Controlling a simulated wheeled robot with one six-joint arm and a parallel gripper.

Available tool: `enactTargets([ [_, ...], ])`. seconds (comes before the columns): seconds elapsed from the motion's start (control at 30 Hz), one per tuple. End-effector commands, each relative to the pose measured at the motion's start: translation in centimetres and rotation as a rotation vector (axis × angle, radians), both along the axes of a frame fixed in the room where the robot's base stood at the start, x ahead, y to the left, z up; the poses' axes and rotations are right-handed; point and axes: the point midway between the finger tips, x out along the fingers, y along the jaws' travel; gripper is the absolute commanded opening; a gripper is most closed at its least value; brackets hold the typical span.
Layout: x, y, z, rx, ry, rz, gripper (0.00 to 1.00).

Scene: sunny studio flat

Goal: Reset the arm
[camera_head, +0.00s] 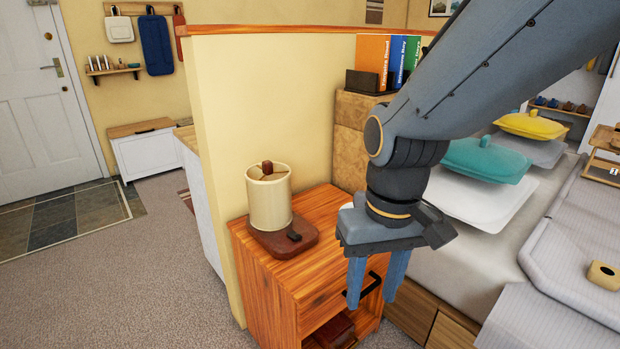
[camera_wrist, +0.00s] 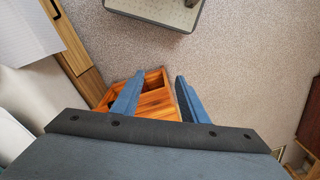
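My gripper (camera_head: 376,281) points downward in front of the wooden nightstand (camera_head: 262,272), near its right side. In the wrist view my gripper (camera_wrist: 157,98) shows two blue fingers spread apart, with nothing between them but the nightstand (camera_wrist: 152,103) and carpet below. My arm reaches in from the upper right of the head view and bends down at the wrist. It covers part of the nightstand top and the bed edge.
A lamp (camera_head: 269,198) stands on the nightstand beside a cream partition (camera_head: 262,110). Books (camera_head: 388,62) stand on the headboard side. Open carpet (camera_head: 110,270) lies at left, toward a white door (camera_head: 35,95).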

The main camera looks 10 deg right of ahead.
Motion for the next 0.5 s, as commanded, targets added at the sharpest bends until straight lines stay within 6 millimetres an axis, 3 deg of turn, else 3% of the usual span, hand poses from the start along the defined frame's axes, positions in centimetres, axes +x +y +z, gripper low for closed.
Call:
enactTargets([
  [0.37,0.0,0.0,0.0,0.000,0.000,0.000,0.40],
  [0.5,0.0,-0.6,1.1,-0.005,0.001,-0.018,0.40],
])
